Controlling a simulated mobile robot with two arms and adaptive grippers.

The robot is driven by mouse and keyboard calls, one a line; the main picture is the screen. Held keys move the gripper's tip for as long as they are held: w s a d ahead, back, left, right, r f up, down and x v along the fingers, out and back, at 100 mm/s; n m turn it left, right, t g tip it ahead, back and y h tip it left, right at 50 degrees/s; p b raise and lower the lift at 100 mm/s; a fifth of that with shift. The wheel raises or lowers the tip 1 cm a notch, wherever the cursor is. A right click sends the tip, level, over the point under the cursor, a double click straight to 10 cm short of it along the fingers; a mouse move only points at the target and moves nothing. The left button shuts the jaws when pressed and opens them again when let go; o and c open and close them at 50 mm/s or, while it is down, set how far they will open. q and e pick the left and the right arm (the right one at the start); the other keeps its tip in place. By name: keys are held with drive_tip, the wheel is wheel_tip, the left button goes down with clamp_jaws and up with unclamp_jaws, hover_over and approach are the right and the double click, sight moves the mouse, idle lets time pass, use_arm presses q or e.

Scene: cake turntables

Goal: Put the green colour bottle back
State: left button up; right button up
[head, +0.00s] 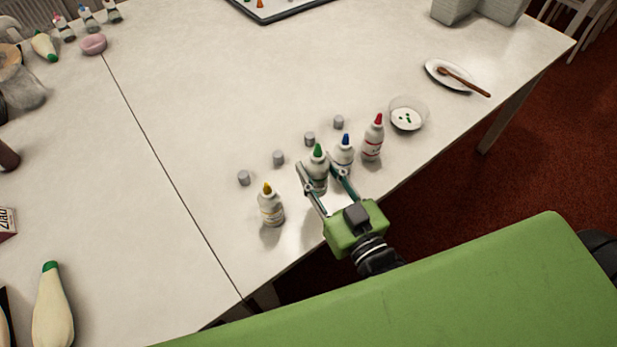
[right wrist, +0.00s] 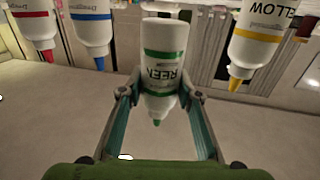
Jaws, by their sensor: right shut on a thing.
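The green colour bottle (head: 317,170) is white with a green tip and stands in the row of colour bottles near the table's front edge. My right gripper (head: 322,182) is shut on it, one finger on each side. My left gripper is not in view.
A blue-tipped bottle (head: 343,152) stands close on the right, then a red-tipped bottle (head: 372,140). A yellow-tipped bottle (head: 270,207) stands to the left. Several small grey caps, one here (head: 279,157), lie behind. A bowl (head: 408,114) and a plate with a spoon (head: 447,75) are farther right.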

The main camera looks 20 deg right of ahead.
sight(311, 171)
drive_tip(key=w+f, duration=0.2)
drive_tip(key=shift+w+a+f, duration=0.1)
drive_tip(key=shift+a+f, duration=0.25)
drive_tip(key=f, duration=0.3)
drive_tip(key=shift+w+a+f+b, duration=0.1)
drive_tip(key=shift+w+f+b, duration=0.15)
drive_tip(key=shift+f+b, duration=0.1)
drive_tip(key=o, duration=0.7)
drive_tip(key=shift+f, duration=0.1)
